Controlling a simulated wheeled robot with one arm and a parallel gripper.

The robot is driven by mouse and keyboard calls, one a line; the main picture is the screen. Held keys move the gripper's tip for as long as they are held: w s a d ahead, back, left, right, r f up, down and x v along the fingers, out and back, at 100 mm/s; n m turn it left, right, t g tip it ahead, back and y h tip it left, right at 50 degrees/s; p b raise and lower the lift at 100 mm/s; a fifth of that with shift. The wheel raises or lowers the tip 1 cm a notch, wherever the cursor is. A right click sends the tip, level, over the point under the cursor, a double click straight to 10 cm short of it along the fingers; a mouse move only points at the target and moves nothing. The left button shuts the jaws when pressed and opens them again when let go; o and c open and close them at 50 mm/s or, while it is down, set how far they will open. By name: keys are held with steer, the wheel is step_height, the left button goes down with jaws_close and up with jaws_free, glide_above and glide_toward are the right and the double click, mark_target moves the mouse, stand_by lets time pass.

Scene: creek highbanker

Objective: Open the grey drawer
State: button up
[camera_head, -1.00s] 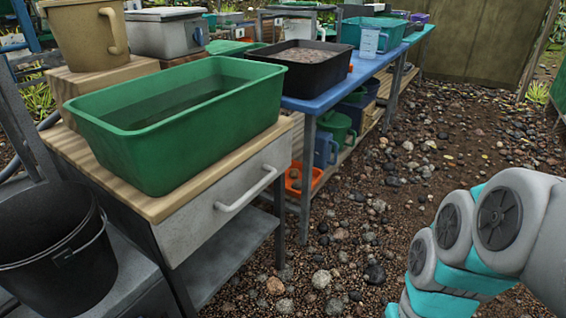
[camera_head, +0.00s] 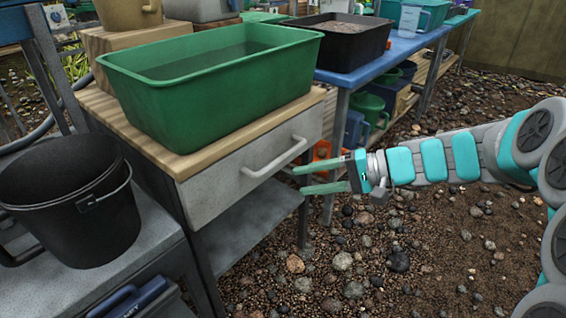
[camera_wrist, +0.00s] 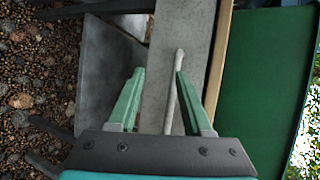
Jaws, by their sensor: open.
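The grey drawer (camera_head: 222,190) is shut under the wooden top of the small table, with a pale bar handle (camera_head: 276,158) across its front. My gripper (camera_head: 298,178) is open and empty, to the right of the drawer front, with its fingers pointing at it near the handle's right end. In the wrist view the drawer front (camera_wrist: 163,85) lies ahead, and the handle (camera_wrist: 173,90) shows between the two green fingers (camera_wrist: 155,95), close to the right one. I cannot tell whether a finger touches the handle.
A green tub (camera_head: 210,95) stands on the wooden top (camera_head: 130,128) above the drawer. A black bucket (camera_head: 70,200) stands on a grey bench at left. A blue table (camera_head: 375,68) with a black tray (camera_head: 335,45) is behind. Gravel ground at right is open.

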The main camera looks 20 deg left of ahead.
steer(key=t+y, duration=0.2)
glide_toward(286, 158)
steer(key=a, duration=0.3)
steer(key=shift+m, duration=0.4)
steer(key=a, duration=0.2)
steer(key=a+f, duration=0.1)
steer(key=a, duration=0.2)
steer(key=a+f, duration=0.1)
steer(key=a, duration=0.1)
steer(key=shift+w+a+f, duration=0.1)
steer(key=shift+a, duration=0.25)
jaws_close()
